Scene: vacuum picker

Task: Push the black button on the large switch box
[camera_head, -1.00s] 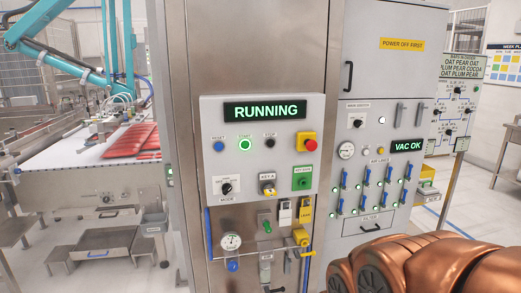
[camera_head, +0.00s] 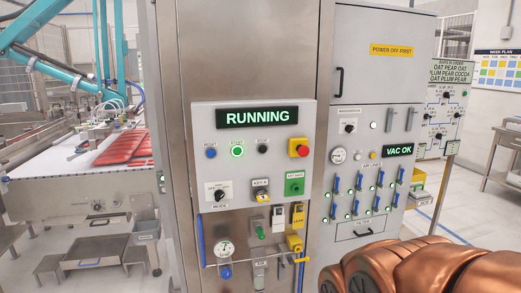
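The large switch box (camera_head: 225,165) is a grey panel on a steel cabinet, with a lit display (camera_head: 257,116) reading RUNNING. Its black button (camera_head: 263,149), under a STOP label, sits between the lit green start button (camera_head: 237,152) and a red knob on a yellow base (camera_head: 298,148). A blue reset button (camera_head: 211,153) is at the left of the row. My copper-coloured arm fills the lower right corner, apart from the box in the picture. My gripper's fingers are not visible.
Below the box are a gauge (camera_head: 225,249), pipes and a yellow valve (camera_head: 294,243). A grey cabinet (camera_head: 382,90) with blue levers stands to the right. A conveyor (camera_head: 75,165) with red packs and a teal picker arm (camera_head: 60,65) are at the left. Floor shows at right.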

